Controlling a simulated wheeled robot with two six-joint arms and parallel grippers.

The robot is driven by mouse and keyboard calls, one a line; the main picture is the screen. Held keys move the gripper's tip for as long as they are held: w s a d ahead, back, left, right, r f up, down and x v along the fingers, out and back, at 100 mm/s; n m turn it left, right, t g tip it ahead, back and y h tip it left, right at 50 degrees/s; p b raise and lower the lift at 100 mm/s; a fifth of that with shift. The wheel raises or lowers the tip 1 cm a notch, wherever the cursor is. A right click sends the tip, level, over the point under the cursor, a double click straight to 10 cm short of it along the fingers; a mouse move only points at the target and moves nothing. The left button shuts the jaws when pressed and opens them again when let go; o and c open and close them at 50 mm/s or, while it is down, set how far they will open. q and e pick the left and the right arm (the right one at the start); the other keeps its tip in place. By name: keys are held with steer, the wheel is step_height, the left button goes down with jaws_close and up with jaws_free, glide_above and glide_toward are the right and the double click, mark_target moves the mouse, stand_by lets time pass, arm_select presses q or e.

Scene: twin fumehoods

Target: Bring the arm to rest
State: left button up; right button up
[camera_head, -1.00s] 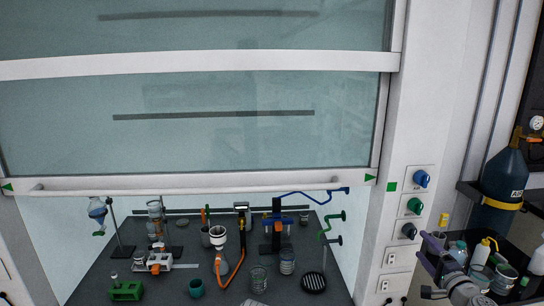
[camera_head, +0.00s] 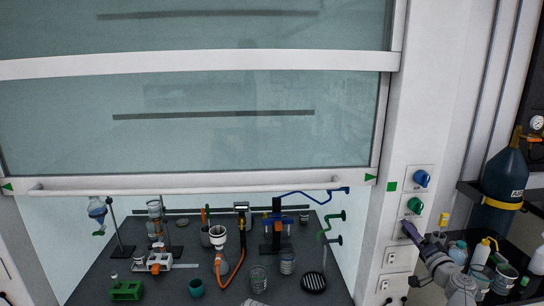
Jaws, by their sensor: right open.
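My right arm comes in from the lower right. My right gripper (camera_head: 412,233), with purple fingers, is open and empty. It is at the white hood post, in front of the lowest of its knobs, which it mostly hides. I cannot tell whether it touches the panel. The blue knob (camera_head: 421,179) and green knob (camera_head: 414,206) show above it. My left gripper is not in view.
The hood sash (camera_head: 190,184) is partly raised over a dark worktop (camera_head: 165,287) with glassware, stands and a green rack (camera_head: 126,290). Right of my arm, bottles and beakers crowd a bench near a blue gas cylinder (camera_head: 503,177).

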steer(key=n, duration=1.1)
steer(key=shift+d, duration=0.1)
steer(key=shift+s+f, duration=0.1)
